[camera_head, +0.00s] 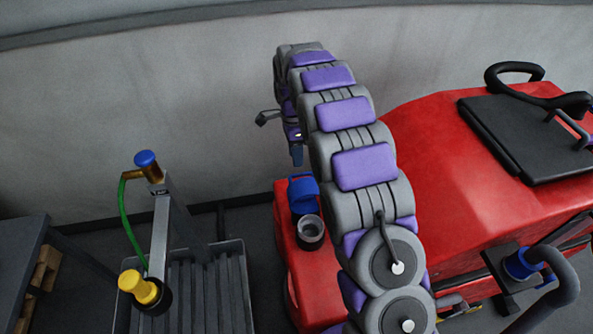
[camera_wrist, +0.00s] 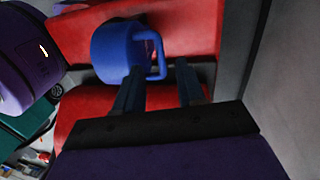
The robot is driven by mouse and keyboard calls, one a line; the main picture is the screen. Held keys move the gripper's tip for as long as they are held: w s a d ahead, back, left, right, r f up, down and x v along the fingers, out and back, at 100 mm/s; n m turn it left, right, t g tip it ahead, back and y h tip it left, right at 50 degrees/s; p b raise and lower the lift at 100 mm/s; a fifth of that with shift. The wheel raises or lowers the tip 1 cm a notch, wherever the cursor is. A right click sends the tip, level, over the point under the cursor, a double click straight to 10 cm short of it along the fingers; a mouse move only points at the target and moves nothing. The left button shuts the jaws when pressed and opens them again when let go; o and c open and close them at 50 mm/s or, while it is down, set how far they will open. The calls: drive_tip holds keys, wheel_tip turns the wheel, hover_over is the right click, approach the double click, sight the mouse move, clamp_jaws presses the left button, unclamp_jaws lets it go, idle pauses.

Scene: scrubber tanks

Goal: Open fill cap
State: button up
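The blue fill cap (camera_head: 303,190) stands raised at the back edge of the filler neck (camera_head: 310,230) on the red scrubber tank (camera_head: 292,268). The dark round neck shows uncovered, with a grey inside. In the wrist view the cap (camera_wrist: 115,50) is a blue cup shape with a loop handle (camera_wrist: 160,58) on its right side. My gripper (camera_wrist: 158,78) is open, its two dark fingers apart with a gap between them. The fingertips are close to the cap and its handle; I cannot tell whether they touch. In the head view my gripper (camera_head: 297,155) hangs just above and behind the cap.
A black panel (camera_head: 535,135) lies on the red machine at the right. At the left stand a grey ribbed tray (camera_head: 235,290), a post with a blue knob (camera_head: 146,158), a green hose (camera_head: 130,225) and a yellow knob (camera_head: 138,287). A grey wall (camera_head: 130,90) runs behind.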

drive_tip(key=f, duration=0.3)
drive_tip(key=s+f+b, duration=0.1)
drive_tip(key=f, duration=0.1)
drive_tip(key=shift+d+f, duration=0.1)
drive_tip(key=shift+f, duration=0.25)
clamp_jaws()
idle(0.4)
